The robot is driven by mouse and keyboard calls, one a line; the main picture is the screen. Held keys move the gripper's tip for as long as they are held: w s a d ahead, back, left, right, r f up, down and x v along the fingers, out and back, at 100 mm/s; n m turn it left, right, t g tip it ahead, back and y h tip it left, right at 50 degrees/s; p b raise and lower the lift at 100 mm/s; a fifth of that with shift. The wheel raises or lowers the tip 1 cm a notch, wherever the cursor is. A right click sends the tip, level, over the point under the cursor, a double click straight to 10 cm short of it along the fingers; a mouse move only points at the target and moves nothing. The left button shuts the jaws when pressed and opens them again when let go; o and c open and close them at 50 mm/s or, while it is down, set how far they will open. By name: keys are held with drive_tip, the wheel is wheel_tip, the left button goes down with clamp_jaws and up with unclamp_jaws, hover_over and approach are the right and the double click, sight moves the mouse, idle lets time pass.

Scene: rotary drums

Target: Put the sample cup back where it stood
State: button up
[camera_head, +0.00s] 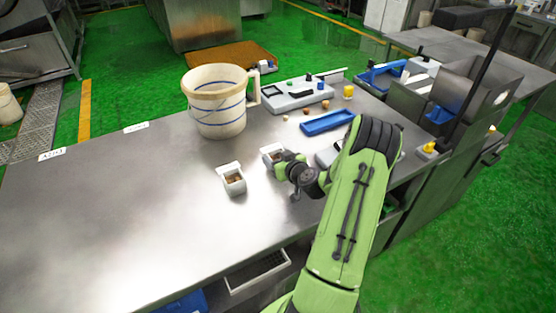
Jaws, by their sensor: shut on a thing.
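My gripper (284,161) is shut on a small white cup (268,154) with brown contents, at the middle of the steel table (110,195). The arm comes in from the lower right and the gripper covers the right part of the cup. The cup looks about upright. I cannot tell whether it touches the table or hangs just above it.
A big cream jug (217,103) with blue bands stands behind the cups. A grey panel with knobs (297,95), a blue tray (327,123) and a yellow item (348,91) lie behind right, with small brown bits nearby. The table's left part is clear.

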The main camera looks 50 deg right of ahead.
drive_tip(key=shift+s+a+f+b, duration=0.15)
drive_tip(key=shift+s+f+b, duration=0.1)
drive_tip(key=shift+f, duration=0.35)
drive_tip(key=shift+s+a+f+b, duration=0.15)
drive_tip(key=shift+f+b, duration=0.05)
drive_tip(key=shift+f, duration=0.4)
drive_tip(key=o, duration=1.3)
drive_tip(key=shift+s+r, duration=0.15)
drive_tip(key=shift+s, duration=0.3)
drive_tip(key=b+v, duration=0.1)
drive_tip(key=v, duration=0.4)
drive_tip(key=r+b+v, duration=0.1)
drive_tip(key=b+v, duration=0.1)
drive_tip(key=v, duration=0.3)
drive_tip(key=w+r+b+v, duration=0.1)
drive_tip(key=b+v, duration=0.1)
drive_tip(key=v, duration=0.3)
drive_tip(key=shift+d+r, duration=0.1)
drive_tip(key=shift+r, duration=0.05)
